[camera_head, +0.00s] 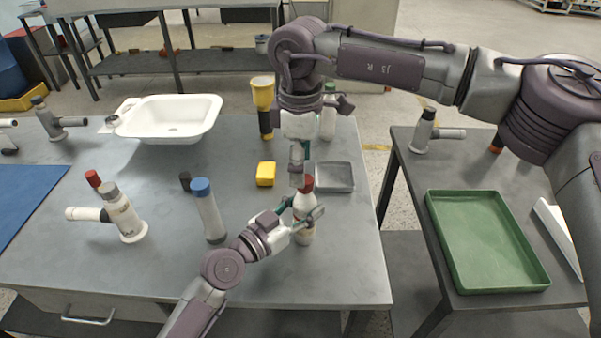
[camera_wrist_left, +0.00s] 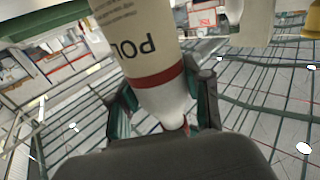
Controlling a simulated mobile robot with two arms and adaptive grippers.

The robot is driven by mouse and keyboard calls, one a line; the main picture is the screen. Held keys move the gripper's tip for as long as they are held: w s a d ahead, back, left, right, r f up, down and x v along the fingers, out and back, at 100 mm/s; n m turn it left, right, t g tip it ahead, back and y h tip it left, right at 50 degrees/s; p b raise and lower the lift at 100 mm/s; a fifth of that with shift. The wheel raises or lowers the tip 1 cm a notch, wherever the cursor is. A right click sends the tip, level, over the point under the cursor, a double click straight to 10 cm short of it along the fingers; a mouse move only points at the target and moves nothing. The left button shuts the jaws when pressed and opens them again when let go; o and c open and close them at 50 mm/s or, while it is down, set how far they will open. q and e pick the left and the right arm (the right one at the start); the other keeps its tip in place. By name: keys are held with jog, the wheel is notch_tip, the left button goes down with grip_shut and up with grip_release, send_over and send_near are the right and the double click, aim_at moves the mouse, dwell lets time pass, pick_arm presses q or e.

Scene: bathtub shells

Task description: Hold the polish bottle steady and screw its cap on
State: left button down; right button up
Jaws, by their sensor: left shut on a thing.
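The polish bottle (camera_head: 304,229) is white with a red top and stands upright near the right edge of the grey workbench. My left gripper (camera_head: 299,222) is shut around its body. In the left wrist view the bottle (camera_wrist_left: 148,50) shows part of a "POL" label and a red band, with the gripper fingers (camera_wrist_left: 163,105) on either side. The red cap (camera_head: 307,183) shows at the bottle's top; whether it is seated on the neck I cannot tell. My right gripper (camera_head: 299,172) points down just above and beside the cap; its fingertips are too small and overlapped to read.
A grey tray (camera_head: 350,178) and a yellow block (camera_head: 266,168) lie behind the bottle. A white basin (camera_head: 150,132) is at the back. A green tray (camera_head: 541,279) sits on the right bench.

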jog(key=shift+r, duration=0.55)
jog(key=shift+c, duration=0.4)
